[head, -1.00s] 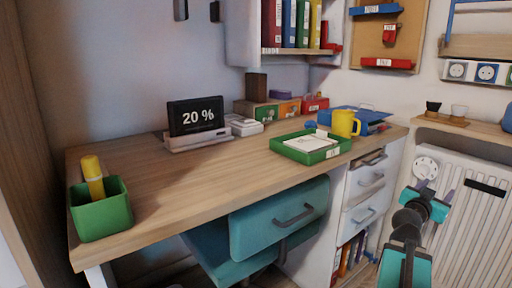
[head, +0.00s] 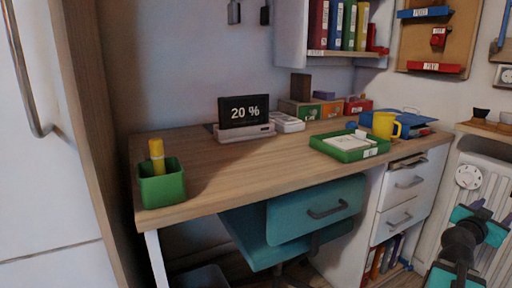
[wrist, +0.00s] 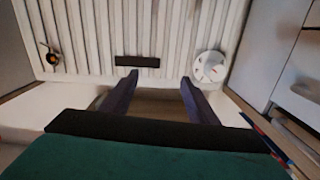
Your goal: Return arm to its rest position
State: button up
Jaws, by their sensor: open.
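My gripper shows in the wrist view (wrist: 155,88) with its two dark fingers spread apart and nothing between them. It faces the white ribbed radiator (wrist: 100,35). In the head view my arm is at the lower right, in front of the radiator (head: 490,165) and right of the desk's drawers (head: 405,190). The gripper end there is small and partly hidden by my own arm links.
The wooden desk (head: 230,175) holds a green pot (head: 162,187) with a yellow item, a display (head: 246,110), a green tray (head: 371,152) and a yellow mug (head: 383,124). A teal chair (head: 315,210) stands under it. The desk's middle is clear.

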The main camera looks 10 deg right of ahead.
jog(key=w+a+f+n+y+p, duration=0.3)
jog(key=w+a+f+y+p, duration=0.3)
jog(key=w+a+f+p, duration=0.5)
jog(key=s+a+f+n+g+y+p, duration=0.1)
jog(key=a+f+n+g+y+p, duration=0.1)
jog(key=a+f+p, duration=0.65)
jog(key=s+a+f+n+g+y+p, duration=0.1)
jog(key=a+f+n+y+p, duration=0.3)
jog(key=a, duration=0.7)
jog(key=s+a+f+n+g+y+p, duration=0.1)
jog(key=s+a+g+p, duration=0.1)
jog(key=s+a+p, duration=0.45)
jog(key=s+a+f+n+g+y+p, duration=0.1)
jog(key=s+a+p, duration=0.25)
jog(key=a, duration=0.65)
jog(key=s+a+r+n+g+y+p, duration=0.2)
jog(key=s+a+n+g+p, duration=0.2)
jog(key=s+a+p, duration=0.7)
jog(key=s+a+g, duration=0.1)
jog(key=s+a, duration=0.3)
jog(key=shift+s+r+y, duration=0.15)
jog(key=shift+s+y, duration=0.2)
jog(key=shift+y, duration=0.05)
